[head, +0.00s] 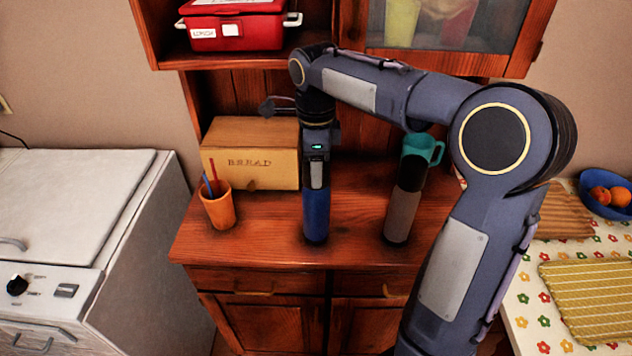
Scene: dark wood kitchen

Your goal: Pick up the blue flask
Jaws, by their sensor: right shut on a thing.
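The blue flask (316,217) is upright at the middle of the wooden cabinet's counter. Its lower part shows, and its base looks to be on or very close to the counter. My right gripper (316,176) comes down from above and is shut on the flask's upper part. The gripper hides the top of the flask. My left gripper is not in view.
An orange cup (219,208) with pens and a wooden bread box (252,150) are to the left. A red lunch box (232,25) sits on the shelf above.

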